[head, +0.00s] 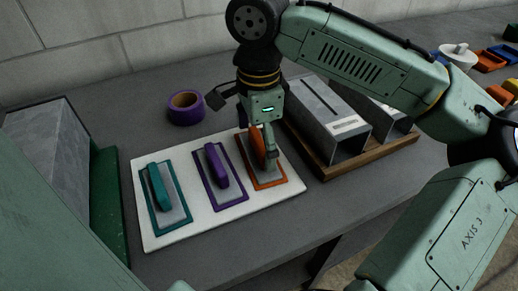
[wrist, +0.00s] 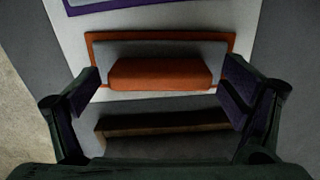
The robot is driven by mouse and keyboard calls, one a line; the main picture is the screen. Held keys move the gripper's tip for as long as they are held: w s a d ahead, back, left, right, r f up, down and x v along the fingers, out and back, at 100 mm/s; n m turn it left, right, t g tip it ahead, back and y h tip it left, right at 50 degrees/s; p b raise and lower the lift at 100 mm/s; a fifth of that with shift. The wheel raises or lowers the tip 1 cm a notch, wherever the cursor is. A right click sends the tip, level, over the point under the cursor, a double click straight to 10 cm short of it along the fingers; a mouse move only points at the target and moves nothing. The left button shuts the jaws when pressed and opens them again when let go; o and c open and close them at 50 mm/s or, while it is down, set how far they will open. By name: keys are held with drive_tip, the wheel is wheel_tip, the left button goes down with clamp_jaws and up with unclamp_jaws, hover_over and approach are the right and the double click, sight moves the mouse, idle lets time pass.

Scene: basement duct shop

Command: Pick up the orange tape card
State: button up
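The orange tape card (head: 281,182) lies at the right end of a white board (head: 228,214), an orange-bordered grey panel with a raised orange block. In the wrist view the orange block (wrist: 160,75) sits in the middle, with the grey panel behind it. My gripper (head: 268,143) points down over this card, and its finger partly hides the block in the head view. In the wrist view my gripper's fingers (wrist: 162,72) are wide apart, one at each end of the block, with gaps between. Nothing is held. Fingertip height above the board is hard to judge.
Purple (head: 229,194) and teal (head: 157,217) cards with raised blocks lie left of the orange one. A purple tape roll (head: 185,108) stands behind the board. Grey metal ducts (head: 332,118) on a wooden base (head: 372,158) stand close on the right. A green-sided box (head: 108,205) is at left.

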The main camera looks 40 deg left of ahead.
sight(259, 142)
drive_tip(key=c, duration=1)
drive_tip(key=shift+o, duration=0.2)
drive_tip(key=shift+r, duration=0.1)
drive_tip(key=shift+r, duration=0.55)
wheel_tip(259, 142, up, 2)
drive_tip(key=shift+d+r+b, duration=0.1)
drive_tip(key=shift+b, duration=0.5)
drive_tip(key=s+d+r+b, duration=0.1)
drive_tip(key=s+d+b, duration=0.2)
drive_tip(key=s+d, duration=0.7)
drive_tip(key=shift+s+r, duration=0.25)
drive_tip(key=shift+s, duration=0.8)
drive_tip(key=shift+d, duration=0.1)
drive_tip(key=o, duration=0.5)
drive_tip(key=c, duration=0.4)
